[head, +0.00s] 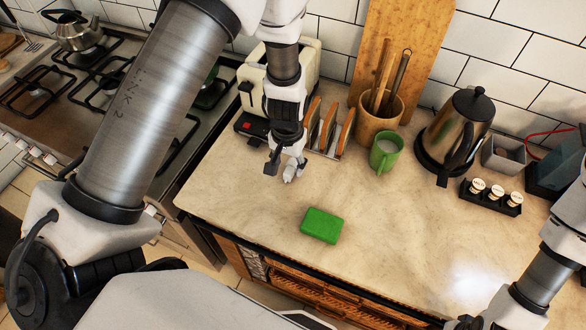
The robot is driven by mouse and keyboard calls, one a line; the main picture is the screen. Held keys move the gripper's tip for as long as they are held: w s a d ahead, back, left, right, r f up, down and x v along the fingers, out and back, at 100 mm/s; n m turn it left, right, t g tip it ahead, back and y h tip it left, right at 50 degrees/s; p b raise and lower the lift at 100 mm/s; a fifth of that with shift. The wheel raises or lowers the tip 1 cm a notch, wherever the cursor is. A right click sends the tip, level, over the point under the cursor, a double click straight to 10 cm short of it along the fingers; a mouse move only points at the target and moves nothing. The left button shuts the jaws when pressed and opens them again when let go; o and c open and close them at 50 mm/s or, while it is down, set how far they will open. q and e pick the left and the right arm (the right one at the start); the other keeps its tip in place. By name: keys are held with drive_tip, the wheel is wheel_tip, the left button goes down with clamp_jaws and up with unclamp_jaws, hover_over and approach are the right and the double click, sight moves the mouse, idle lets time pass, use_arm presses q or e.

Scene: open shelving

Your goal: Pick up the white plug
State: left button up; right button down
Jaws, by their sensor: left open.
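A small white object that looks like the white plug (289,176) is at the tips of my left gripper, over the counter in front of the toast rack. My left gripper (284,167) points down, its jaws open, with one dark finger to the left of the plug. I cannot tell whether the fingers touch the plug or whether it rests on the counter. My right arm comes in at the lower right, and its fingers are outside the picture.
A green block (322,226) lies near the counter's front edge. Behind are a toaster (254,85), a toast rack (330,128), a green mug (386,152), a utensil pot (379,117), a kettle (456,132) and a jar tray (491,197). The counter's (400,245) right middle is clear.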

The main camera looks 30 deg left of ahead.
sight(290, 168)
use_arm(q)
drive_tip(key=f, duration=0.2)
drive_tip(key=f+b, duration=0.1)
drive_tip(key=shift+w, duration=0.25)
drive_tip(key=shift+w+f, duration=0.25)
drive_tip(key=shift+w+r, duration=0.1)
drive_tip(key=shift+r, duration=0.15)
drive_tip(key=shift+s+r, duration=0.15)
drive_tip(key=shift+s, duration=0.25)
clamp_jaws()
use_arm(e)
drive_tip(key=shift+w+f, duration=0.15)
drive_tip(key=shift+f, duration=0.4)
drive_tip(key=shift+w+f, duration=0.15)
drive_tip(key=shift+f, duration=0.4)
use_arm(q)
drive_tip(key=shift+w, duration=0.1)
drive_tip(key=shift+r, duration=0.1)
use_arm(e)
drive_tip(key=shift+r, duration=0.1)
